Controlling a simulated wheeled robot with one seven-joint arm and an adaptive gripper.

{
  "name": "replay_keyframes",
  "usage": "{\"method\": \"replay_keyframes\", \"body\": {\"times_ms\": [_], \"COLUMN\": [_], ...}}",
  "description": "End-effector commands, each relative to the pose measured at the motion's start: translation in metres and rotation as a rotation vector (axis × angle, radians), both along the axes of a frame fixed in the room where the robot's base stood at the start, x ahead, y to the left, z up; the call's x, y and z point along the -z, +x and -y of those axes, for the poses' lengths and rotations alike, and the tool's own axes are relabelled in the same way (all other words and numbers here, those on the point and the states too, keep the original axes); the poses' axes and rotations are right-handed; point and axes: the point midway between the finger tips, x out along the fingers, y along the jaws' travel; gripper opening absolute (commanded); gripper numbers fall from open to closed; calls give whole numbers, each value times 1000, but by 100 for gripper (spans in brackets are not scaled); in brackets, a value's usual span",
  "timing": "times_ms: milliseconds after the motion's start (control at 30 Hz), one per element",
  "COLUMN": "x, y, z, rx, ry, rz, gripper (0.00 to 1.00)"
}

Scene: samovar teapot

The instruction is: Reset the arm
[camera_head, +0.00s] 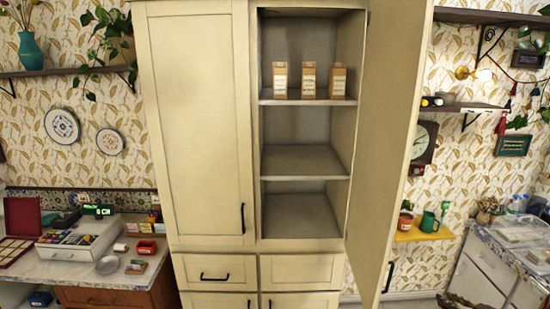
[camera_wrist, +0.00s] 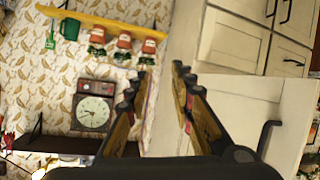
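My gripper (camera_wrist: 158,80) shows in the wrist view only. Its two dark and wood-coloured fingers are apart, with nothing between them. The picture there is turned upside down. Behind the fingers are the patterned wall and the cream cabinet. The cabinet's open door (camera_wrist: 235,120) with a dark handle is at the right, close to the right finger; I cannot tell the exact gap. In the head view the cabinet (camera_head: 195,120) stands in the middle, its right door (camera_head: 385,130) swung open. No part of my arm shows in the head view.
Three small cartons (camera_head: 308,80) stand on the cabinet's top visible shelf; the lower compartments are empty. A clock (camera_head: 422,145) and a yellow shelf (camera_head: 425,233) with pots are right of the door. Counters (camera_head: 75,270) stand left and right.

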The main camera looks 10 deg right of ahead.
Motion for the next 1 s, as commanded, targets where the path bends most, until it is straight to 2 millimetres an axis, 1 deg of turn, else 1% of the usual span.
{"method": "replay_keyframes", "body": {"times_ms": [33,100,200,233,333,367,433,467,567,600,667,700,767,800,867,900,967,1000], "x": [0,2,-1,-4,-14,-18,-29,-34,-50,-55,-64,-69,-76,-81,-87,-91,-96,-100], "y": [-6,-16,-34,-41,-64,-71,-89,-97,-124,-134,-149,-159,-173,-182,-195,-204,-217,-225], "z": [17,36,50,51,44,38,17,6,-43,-66,-103,-128,-166,-192,-231,-256,-293,-317], "rx": [83,200,349,391,516,550,618,643,709,724,738,739,736,727,707,688,658,633], "ry": [-33,-71,-110,-118,-131,-128,-118,-112,-70,-50,-15,8,45,68,104,125,156,176], "rz": [-46,-120,-234,-268,-386,-422,-504,-539,-652,-693,-749,-782,-828,-854,-886,-906,-927,-934], "gripper": [24,24,24,24,24,24,24,24,24,24,24,24,24,24,24,24,24,24]}}
